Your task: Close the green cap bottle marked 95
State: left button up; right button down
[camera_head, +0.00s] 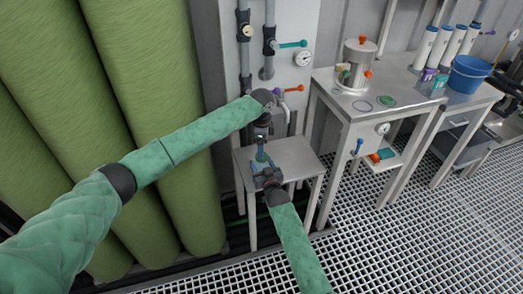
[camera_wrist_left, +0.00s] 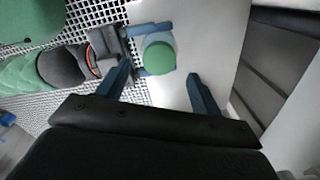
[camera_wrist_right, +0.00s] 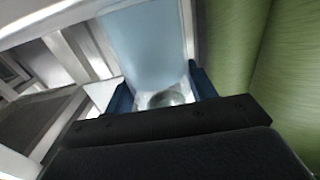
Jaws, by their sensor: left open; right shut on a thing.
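A bottle with a green cap (camera_wrist_left: 159,57) stands over the small metal table (camera_head: 295,155); its light-blue clear body (camera_wrist_right: 148,45) fills the middle of the right wrist view. No number can be read on it. My right gripper (camera_head: 264,172) is shut on the bottle's body from the near side; its fingers lie on either side of it in the left wrist view. My left gripper (camera_wrist_left: 159,88) is open above the bottle, pointing down. The cap shows between and beyond its fingertips, with a gap on both sides. How tightly the cap sits is hidden.
A wall panel with pipes, valves and a gauge (camera_head: 303,59) rises just behind the small table. Tall green rolls (camera_head: 150,75) stand at the left. A larger bench (camera_head: 400,92) with a steel vessel (camera_head: 353,65) and a blue bucket (camera_head: 468,74) is at the right.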

pick_arm(q)
jog(key=shift+c, duration=0.4)
jog(key=shift+s+d+f, duration=0.15)
jog(key=shift+s+d, duration=0.05)
jog(key=shift+w+d+r, duration=0.1)
jog(key=shift+d+r, duration=0.2)
jog(key=shift+r, duration=0.25)
jog(key=shift+w+r+n, duration=0.1)
jog(key=shift+r+n, duration=0.45)
jog(key=shift+n, duration=0.45)
jog(key=shift+a+r+n, duration=0.1)
jog(key=shift+r+n, duration=0.35)
jog(key=shift+n, duration=0.75)
jog(key=n, duration=0.4)
jog(key=shift+a+r, duration=0.2)
jog(key=shift+r, duration=0.15)
jog(key=n, duration=0.5)
jog(key=shift+a, duration=0.2)
